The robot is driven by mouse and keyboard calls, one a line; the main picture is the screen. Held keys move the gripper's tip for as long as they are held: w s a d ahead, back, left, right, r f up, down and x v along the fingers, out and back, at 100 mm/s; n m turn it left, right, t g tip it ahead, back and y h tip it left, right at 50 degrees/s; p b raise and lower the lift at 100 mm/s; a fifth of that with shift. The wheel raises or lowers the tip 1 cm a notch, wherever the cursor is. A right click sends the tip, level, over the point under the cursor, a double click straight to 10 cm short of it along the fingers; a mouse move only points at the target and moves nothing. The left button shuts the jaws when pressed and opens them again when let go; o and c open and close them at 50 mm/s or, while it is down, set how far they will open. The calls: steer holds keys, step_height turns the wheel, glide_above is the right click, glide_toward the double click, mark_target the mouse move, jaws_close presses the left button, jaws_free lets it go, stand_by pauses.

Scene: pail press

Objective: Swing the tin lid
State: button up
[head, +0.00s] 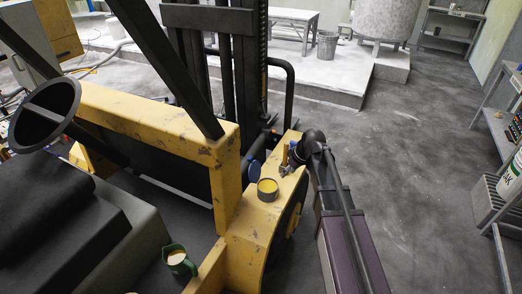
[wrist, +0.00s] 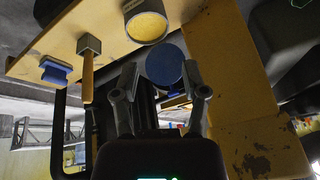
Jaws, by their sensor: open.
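The tin (head: 267,194) stands on the yellow ledge, with yellow showing in its open top. It also shows at the top of the wrist view (wrist: 146,26). Its round blue lid (head: 253,172) stands off to the side of the opening, at the tin's edge. In the wrist view the lid (wrist: 165,64) shows as a blue disc between the fingertips of my gripper (wrist: 160,76). The fingers are apart, one on each side of the disc. I cannot tell whether either finger touches it. In the head view I cannot clearly make out my gripper.
A wooden-handled tool with a grey head (wrist: 89,44) and a blue block (wrist: 56,71) are on the yellow ledge (head: 245,226) beside the tin. A dark mast (head: 242,60) rises behind. A green jug (head: 178,261) is at lower left. Floor at right (head: 425,150) is clear.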

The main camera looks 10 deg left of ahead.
mark_target(251, 158)
steer(key=w+a+r+n+y, duration=0.2)
steer(key=w+a+n, duration=0.3)
steer(key=w+a, duration=0.4)
steer(key=shift+w+a+t+y, duration=0.15)
steer(key=shift+a+t+y, duration=0.25)
steer(key=shift+a, duration=0.55)
steer(key=shift+f, duration=0.1)
steer(key=b+x, duration=0.6)
steer(key=x, duration=0.2)
steer(key=shift+d+b, duration=0.1)
steer(key=shift+b, duration=0.3)
steer(key=c, duration=0.7)
